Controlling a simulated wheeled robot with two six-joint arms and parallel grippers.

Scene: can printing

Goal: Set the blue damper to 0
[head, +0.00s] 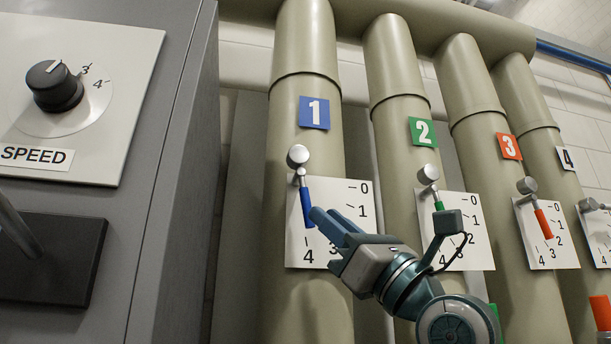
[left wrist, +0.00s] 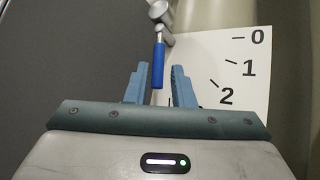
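The blue damper handle (head: 307,208) hangs from a silver pivot on the pipe with the blue 1 label (head: 314,113). It points down, roughly at the 4 on its white scale plate (head: 357,200); the arm covers part of the scale. My left gripper (head: 318,219) is at the handle's lower end. In the left wrist view the open fingers (left wrist: 159,72) stand on either side of the blue handle (left wrist: 158,62), with a visible gap on both sides. My right gripper is not in view.
Pipes with a green 2 label (head: 423,131), an orange 3 label (head: 508,147) and a 4 label (head: 567,158) carry similar handles to the right. A grey cabinet with a black speed knob (head: 54,87) stands close on the left.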

